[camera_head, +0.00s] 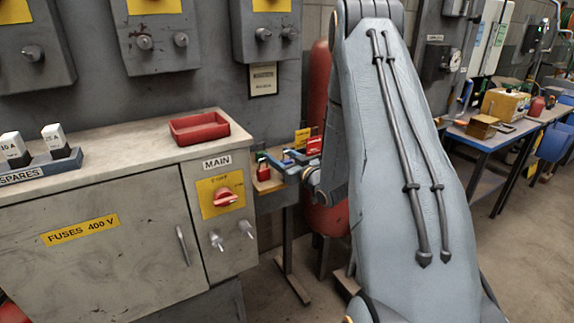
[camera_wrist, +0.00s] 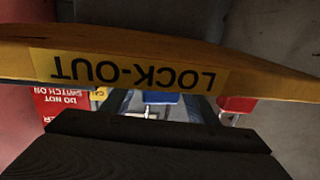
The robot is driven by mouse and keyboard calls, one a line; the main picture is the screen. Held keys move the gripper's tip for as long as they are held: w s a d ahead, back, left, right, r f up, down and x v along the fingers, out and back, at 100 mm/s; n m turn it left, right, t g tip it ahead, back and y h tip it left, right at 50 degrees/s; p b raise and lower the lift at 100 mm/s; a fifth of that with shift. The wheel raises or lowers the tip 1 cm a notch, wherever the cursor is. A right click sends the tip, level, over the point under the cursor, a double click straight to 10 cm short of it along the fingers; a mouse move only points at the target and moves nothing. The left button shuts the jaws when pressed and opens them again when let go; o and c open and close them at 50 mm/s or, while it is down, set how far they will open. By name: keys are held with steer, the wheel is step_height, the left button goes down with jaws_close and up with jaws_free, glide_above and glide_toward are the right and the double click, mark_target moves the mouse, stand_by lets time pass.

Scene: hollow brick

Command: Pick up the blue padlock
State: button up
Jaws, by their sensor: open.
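The blue padlock (camera_wrist: 160,97) shows in the wrist view just past the edge of the yellow LOCK-OUT board, which looks upside down there and hides part of it. My gripper (camera_wrist: 163,108) is open, with a grey finger to each side of the padlock; I cannot tell how deep the padlock sits between them. In the head view my gripper (camera_head: 284,162) reaches in at the small lock-out station beside the grey cabinet. Its own parts largely cover the blue padlock there.
A red padlock (camera_wrist: 237,104) hangs close on the right in the wrist view, and a red DO NOT SWITCH ON tag (camera_wrist: 66,105) on the left. The LOCK-OUT board (camera_wrist: 255,82) is very near the camera. A red tray (camera_head: 209,131) stands on the cabinet top (camera_head: 110,153).

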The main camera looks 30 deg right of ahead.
steer(key=c, duration=1.1)
steer(key=shift+r, duration=0.1)
step_height(320, 180, up, 10)
steer(key=shift+f+b, duration=0.1)
steer(key=shift+b, duration=0.6)
